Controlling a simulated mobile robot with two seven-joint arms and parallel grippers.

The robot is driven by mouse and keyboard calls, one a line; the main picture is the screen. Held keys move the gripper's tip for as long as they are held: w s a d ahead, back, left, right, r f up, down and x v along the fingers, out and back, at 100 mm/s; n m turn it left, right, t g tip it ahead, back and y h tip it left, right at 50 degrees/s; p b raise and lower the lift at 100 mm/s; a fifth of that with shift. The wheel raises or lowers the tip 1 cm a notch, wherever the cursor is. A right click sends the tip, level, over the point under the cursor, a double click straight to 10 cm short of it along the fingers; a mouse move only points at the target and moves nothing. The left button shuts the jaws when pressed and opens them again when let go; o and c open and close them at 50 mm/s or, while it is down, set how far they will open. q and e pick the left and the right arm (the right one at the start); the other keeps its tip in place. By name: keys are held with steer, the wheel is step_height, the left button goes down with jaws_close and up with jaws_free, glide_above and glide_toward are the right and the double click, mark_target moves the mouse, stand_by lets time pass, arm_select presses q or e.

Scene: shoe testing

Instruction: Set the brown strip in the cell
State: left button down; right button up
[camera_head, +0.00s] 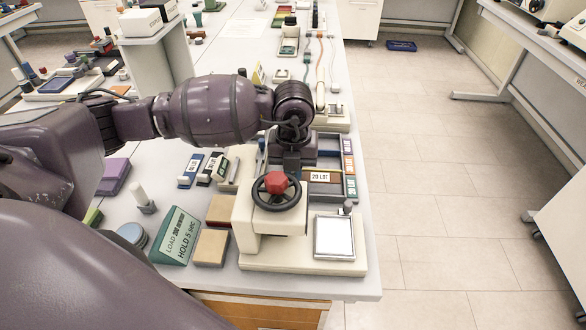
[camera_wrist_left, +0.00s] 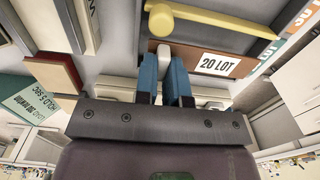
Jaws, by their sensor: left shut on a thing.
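The brown strip (camera_head: 326,189) bears a white "20 LOT" label and shows just right of the press handwheel. In the left wrist view the strip (camera_wrist_left: 190,56) lies right beyond my fingertips. My left gripper (camera_head: 291,168) points down behind the handwheel. Its blue fingers (camera_wrist_left: 165,72) are close together on a small pale piece at the strip's left part. The strip is at the grey tray (camera_head: 351,193), which has several coloured, labelled cells. I cannot tell whether the strip rests inside a cell or just above it. My right gripper is not in view.
The cream press with its black handwheel (camera_head: 276,197) and red hub stands close in front of my gripper. A green sign (camera_head: 176,237) and flat blocks (camera_head: 211,247) lie left of it. A yellow rod (camera_wrist_left: 205,28) crosses above the strip in the wrist view. The table's right edge is near.

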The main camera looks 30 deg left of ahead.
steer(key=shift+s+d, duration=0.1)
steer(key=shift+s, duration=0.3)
arm_select(q)
steer(key=shift+f, duration=0.5)
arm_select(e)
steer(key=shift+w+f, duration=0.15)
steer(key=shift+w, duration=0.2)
arm_select(q)
steer(key=shift+f, duration=0.3)
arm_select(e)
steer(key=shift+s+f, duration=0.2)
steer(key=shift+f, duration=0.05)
arm_select(q)
steer(key=shift+f+b, duration=0.25)
steer(key=shift+b, duration=0.05)
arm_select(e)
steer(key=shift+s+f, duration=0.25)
arm_select(q)
steer(key=shift+f, duration=0.1)
steer(key=shift+f, duration=0.35)
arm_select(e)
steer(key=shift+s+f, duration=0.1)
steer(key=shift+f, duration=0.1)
arm_select(q)
steer(key=c, duration=1.1)
jaws_free()
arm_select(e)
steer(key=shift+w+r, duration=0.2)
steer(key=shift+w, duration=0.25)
